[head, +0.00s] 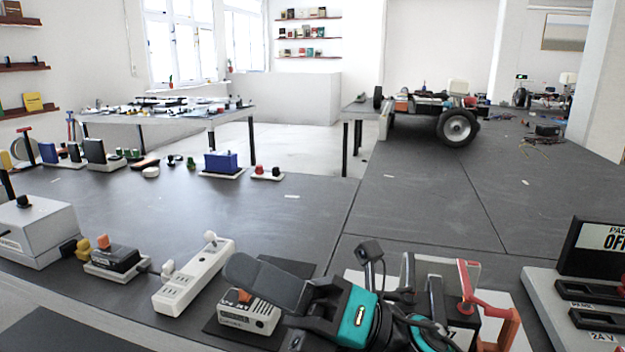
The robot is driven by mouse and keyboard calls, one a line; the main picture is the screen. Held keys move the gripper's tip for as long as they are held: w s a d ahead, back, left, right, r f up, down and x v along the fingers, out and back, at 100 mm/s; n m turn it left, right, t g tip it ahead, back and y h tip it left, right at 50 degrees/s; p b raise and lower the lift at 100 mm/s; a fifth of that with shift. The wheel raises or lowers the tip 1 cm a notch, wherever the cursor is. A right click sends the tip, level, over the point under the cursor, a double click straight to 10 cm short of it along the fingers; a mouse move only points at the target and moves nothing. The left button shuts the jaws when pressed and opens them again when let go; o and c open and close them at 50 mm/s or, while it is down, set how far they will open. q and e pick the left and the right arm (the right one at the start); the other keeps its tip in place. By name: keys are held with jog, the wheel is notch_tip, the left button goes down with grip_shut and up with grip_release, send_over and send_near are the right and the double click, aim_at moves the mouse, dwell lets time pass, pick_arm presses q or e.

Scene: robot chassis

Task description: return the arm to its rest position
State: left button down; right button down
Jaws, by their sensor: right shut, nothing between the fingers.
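My right arm comes in from the bottom right, with a teal-banded wrist. Its dark grey right gripper (243,272) points left and is shut with nothing in it. It hangs over a small white-and-black device (248,312) on a dark mat and hides part of it. I cannot tell how high the gripper is above that device. My left gripper is not in view.
A white power strip (194,276) lies left of the gripper. Beyond it are a black box with an orange knob (115,260) and a grey-white box (36,232). A red-handled device (466,290) and a 24 V panel (580,290) stand right. The middle tabletop (300,215) is clear.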

jog(key=w+d+f+m+t+h+p, duration=0.1)
jog(key=w+d+f+m+t+h, duration=0.35)
jog(key=m, duration=0.45)
jog(key=w+d+f+m+t+h, duration=0.1)
jog(key=d+f+m+t+h, duration=0.2)
jog(key=f+m+t+h, duration=0.5)
jog(key=w+d+f+m+t+h+p, duration=0.1)
jog(key=w+d+f+m+t, duration=0.25)
jog(key=m, duration=0.75)
jog(key=s+d+f+m+g+h+p, duration=0.1)
jog(key=s+d+f+m+g+h, duration=0.2)
jog(key=s+d+f+m, duration=0.3)
jog(key=s+d+f+m+g+h+p, duration=0.1)
jog(key=s+d+f+m+g+h, duration=0.2)
jog(key=f, duration=1.2)
jog(key=s+d+m+h, duration=0.2)
jog(key=s+d+m, duration=0.1)
jog(key=s+m, duration=0.1)
jog(key=shift+s+f+h, duration=0.2)
jog(key=shift+s+h, duration=0.15)
jog(key=shift+s, duration=0.2)
